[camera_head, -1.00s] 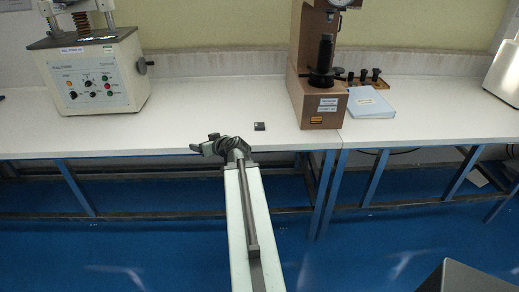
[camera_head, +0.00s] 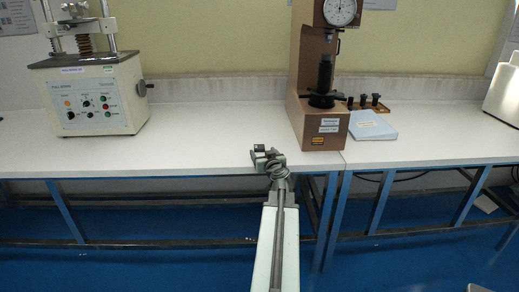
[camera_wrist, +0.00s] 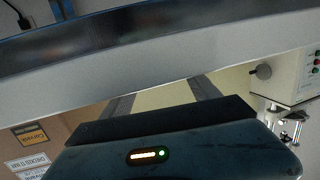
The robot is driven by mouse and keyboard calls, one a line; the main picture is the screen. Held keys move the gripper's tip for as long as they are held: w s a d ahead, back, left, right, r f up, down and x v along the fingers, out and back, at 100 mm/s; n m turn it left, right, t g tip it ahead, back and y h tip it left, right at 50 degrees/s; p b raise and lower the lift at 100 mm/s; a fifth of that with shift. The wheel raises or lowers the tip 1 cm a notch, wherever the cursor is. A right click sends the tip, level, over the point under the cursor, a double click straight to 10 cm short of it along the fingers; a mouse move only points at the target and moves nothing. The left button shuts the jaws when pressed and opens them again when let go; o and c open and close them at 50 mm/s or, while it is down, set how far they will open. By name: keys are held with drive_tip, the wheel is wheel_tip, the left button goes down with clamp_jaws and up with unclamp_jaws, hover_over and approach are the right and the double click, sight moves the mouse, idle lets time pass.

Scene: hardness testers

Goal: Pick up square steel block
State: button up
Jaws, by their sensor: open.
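The square steel block (camera_head: 260,147) is a small dark piece on the white table (camera_head: 200,150), near its front edge. In the head view my gripper (camera_head: 257,155) is right at the block, just in front of it, and hides part of it. I cannot tell whether they touch. In the wrist view the two grey fingers of my gripper (camera_wrist: 162,96) stand apart, with pale yellow wall between them. The block does not show clearly in that view.
A tan hardness tester (camera_head: 315,110) with a dial stands close to the right of the block. A cream tester (camera_head: 95,97) stands at the left. The table between is clear.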

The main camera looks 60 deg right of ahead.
sight(259, 147)
drive_tip(key=x, duration=0.4)
drive_tip(key=shift+w+r, duration=0.15)
clamp_jaws()
drive_tip(key=shift+r, duration=0.15)
wheel_tip(259, 147, up, 10)
drive_tip(key=p, duration=0.9)
drive_tip(key=shift+p, duration=0.4)
